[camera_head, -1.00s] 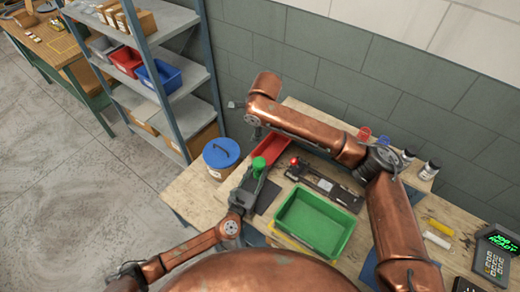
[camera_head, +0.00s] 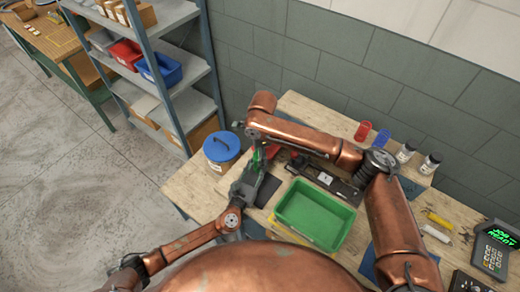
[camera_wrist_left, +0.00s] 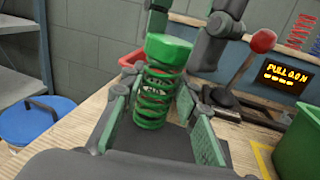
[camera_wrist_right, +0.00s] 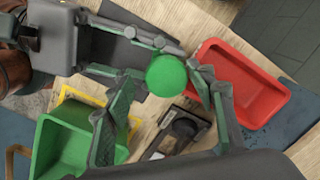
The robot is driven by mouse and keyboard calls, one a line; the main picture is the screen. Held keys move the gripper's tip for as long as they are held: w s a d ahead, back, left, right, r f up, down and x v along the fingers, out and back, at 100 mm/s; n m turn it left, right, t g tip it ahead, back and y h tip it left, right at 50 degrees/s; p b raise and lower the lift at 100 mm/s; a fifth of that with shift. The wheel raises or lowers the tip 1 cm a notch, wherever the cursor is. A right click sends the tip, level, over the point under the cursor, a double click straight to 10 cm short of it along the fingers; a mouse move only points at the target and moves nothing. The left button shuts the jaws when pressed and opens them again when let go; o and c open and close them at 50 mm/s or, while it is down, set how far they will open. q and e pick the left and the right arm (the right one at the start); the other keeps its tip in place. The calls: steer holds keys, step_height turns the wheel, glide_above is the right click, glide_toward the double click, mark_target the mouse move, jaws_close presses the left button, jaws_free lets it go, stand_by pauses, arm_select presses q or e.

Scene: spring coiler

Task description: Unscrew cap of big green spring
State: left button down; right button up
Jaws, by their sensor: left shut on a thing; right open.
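The big green spring (camera_wrist_left: 153,98) stands upright in the left wrist view with its green cap (camera_wrist_left: 168,50) on top. My left gripper (camera_wrist_left: 160,115) is shut on the spring's body below the cap. In the right wrist view the round cap (camera_wrist_right: 166,75) shows from above. My right gripper (camera_wrist_right: 160,105) is open, with a finger on each side of the cap and some space between them. In the head view the spring (camera_head: 257,158) is small and partly hidden by my grippers.
A red tray (camera_wrist_right: 245,85) lies close by. A green tray (camera_head: 314,212) stands right of the spring. A lever with a red knob (camera_wrist_left: 263,40) and a "PULL 0.0 N" display (camera_wrist_left: 288,75) are behind. A blue-lidded bucket (camera_head: 221,148) stands left.

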steer(key=shift+f, duration=0.25)
steer(key=shift+c, duration=0.5)
